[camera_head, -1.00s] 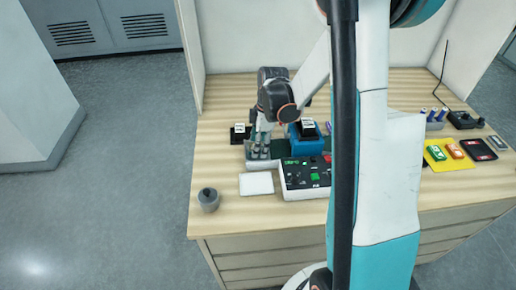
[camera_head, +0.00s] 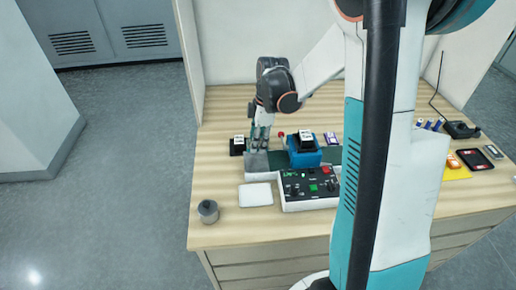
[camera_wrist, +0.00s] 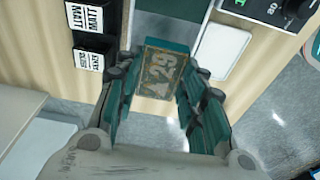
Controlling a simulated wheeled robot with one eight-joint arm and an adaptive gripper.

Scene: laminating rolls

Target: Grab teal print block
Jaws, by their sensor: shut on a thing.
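My gripper (camera_wrist: 155,95) is shut on the teal print block (camera_wrist: 161,73), which sits between its teal-padded fingers in the wrist view. The block shows a worn brownish face with large pale characters and a teal edge. In the head view, my gripper (camera_head: 262,142) points down at the left end of the laminating machine, with its fingers close above a grey end piece (camera_head: 257,163). The block cannot be clearly made out there. I cannot tell whether it is clear of the surface beneath.
A control panel (camera_head: 310,188) with knobs and a white pad (camera_head: 256,195) lie in front. A blue unit (camera_head: 305,157) stands right of the gripper. Black label blocks (camera_wrist: 90,58) stand beside it. A grey weight (camera_head: 208,211) sits front left; the left tabletop is mostly clear.

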